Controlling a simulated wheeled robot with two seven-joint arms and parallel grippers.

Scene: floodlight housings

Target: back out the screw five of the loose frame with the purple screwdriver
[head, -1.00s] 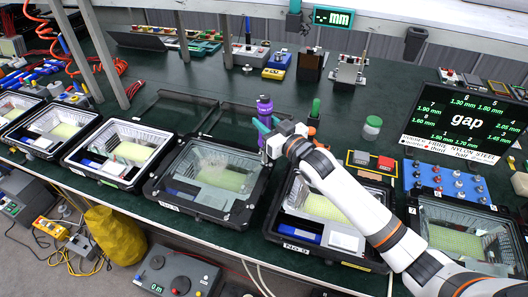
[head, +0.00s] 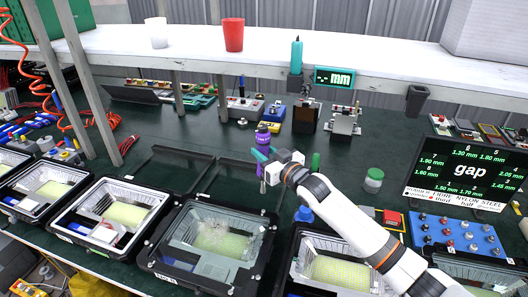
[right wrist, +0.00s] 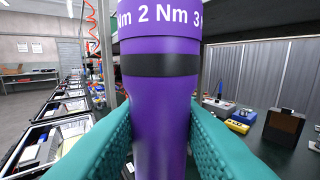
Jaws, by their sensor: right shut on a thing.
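The purple screwdriver (head: 263,137) stands upright in my right gripper (head: 263,154), whose teal fingers are shut on its handle. It also fills the right wrist view (right wrist: 160,85), with torque marks on its band. Its tip points down near the far right corner of a housing with a dark glazed frame (head: 152,246) on top. The tip appears apart from the frame, above or behind that corner. I cannot make out the frame's single screws or their numbers. My left gripper is not in view.
Open housings stand on both sides, one at right (head: 287,270). Flat dark frames (head: 181,163) lie behind. A jar (head: 373,180), a blue screw tray (head: 455,237) and the gap display (head: 467,170) are at right.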

